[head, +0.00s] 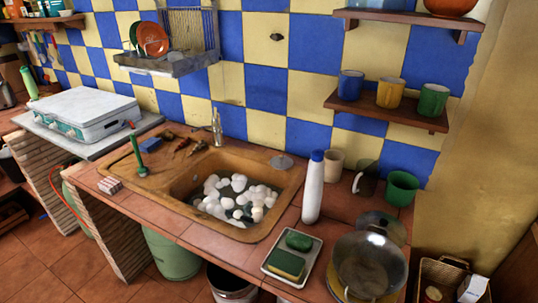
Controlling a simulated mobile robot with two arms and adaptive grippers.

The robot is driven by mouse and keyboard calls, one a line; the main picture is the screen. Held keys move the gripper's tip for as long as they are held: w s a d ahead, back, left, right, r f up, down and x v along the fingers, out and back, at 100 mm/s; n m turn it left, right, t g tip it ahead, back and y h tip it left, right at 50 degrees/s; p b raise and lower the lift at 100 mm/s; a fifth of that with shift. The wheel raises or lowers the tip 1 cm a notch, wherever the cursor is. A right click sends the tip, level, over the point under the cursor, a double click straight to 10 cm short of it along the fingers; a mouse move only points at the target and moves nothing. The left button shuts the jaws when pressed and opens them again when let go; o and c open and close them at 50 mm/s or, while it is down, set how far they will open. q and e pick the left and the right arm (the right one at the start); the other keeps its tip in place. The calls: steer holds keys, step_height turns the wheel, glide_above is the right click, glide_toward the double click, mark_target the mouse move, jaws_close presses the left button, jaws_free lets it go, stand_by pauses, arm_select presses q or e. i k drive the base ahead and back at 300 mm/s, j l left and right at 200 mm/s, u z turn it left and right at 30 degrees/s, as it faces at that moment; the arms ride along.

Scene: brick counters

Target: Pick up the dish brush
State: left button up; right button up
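A green long-handled brush (138,153), which looks like the dish brush, stands nearly upright on the wooden sink surround, at the left end of the counter. Its handle points up and leans slightly left, and its wider head is at the bottom. A blue block like a sponge (151,145) lies just to its right. Neither of my grippers shows in the head view.
The sink basin (236,198) holds white foam. A red-and-white pack (110,185) lies left of the sink. A white bottle with a blue cap (313,190), a sponge tray (292,262) and a pan (370,265) stand on the right. A shelf (385,110) overhangs there.

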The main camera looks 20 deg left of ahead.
mark_target(142, 170)
steer(key=u, duration=1.25)
